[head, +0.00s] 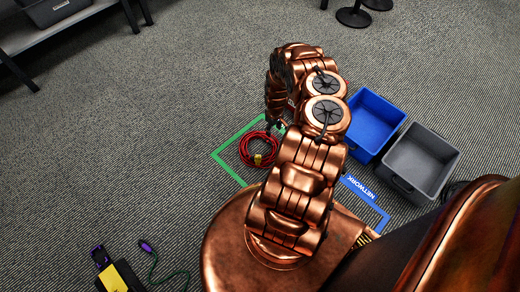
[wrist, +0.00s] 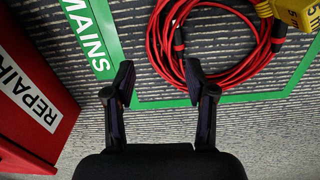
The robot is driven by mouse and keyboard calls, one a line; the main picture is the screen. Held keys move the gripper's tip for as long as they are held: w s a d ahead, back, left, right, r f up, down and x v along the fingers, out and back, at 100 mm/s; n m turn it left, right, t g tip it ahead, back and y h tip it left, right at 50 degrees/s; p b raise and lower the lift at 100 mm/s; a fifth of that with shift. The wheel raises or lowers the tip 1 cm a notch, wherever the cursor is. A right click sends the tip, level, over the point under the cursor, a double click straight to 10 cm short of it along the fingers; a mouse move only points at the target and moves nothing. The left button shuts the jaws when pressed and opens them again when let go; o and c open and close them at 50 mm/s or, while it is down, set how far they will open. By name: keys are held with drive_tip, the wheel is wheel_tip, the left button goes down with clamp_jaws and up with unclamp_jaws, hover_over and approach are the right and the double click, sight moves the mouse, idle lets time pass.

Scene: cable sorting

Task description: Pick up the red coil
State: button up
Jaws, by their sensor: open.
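The red coil (head: 244,151) lies on the carpet inside a green taped outline (head: 229,170) in the head view, left of my arm. A yellow tag or plug (head: 257,158) sits on it. In the wrist view the red coil (wrist: 161,45) is at the top centre and right, with black bands and the yellow piece (wrist: 292,12). My gripper (wrist: 159,80) is open with nothing between its fingers. The right fingertip is close to the coil's lower edge in the picture; I cannot tell the height gap. In the head view my arm largely hides the gripper.
A red bin labelled REPAIR (wrist: 25,85) stands left of my gripper. The green tape reads MAINS. A blue bin (head: 375,105) and a grey bin (head: 447,178) stand right of my arm, near blue NETWORK tape (head: 377,212). A yellow-and-black item (head: 120,277) lies at lower left.

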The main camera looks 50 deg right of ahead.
sight(272, 138)
drive_tip(key=f+b, duration=0.1)
drive_tip(key=f, duration=0.1)
drive_tip(key=f+b, duration=0.1)
drive_tip(key=f, duration=0.2)
drive_tip(key=f+b, duration=0.2)
drive_tip(key=shift+w+a+f, duration=0.15)
drive_tip(key=shift+w+f, duration=0.05)
drive_tip(key=shift+w, duration=0.05)
drive_tip(key=shift+c, duration=0.2)
clamp_jaws()
idle(0.4)
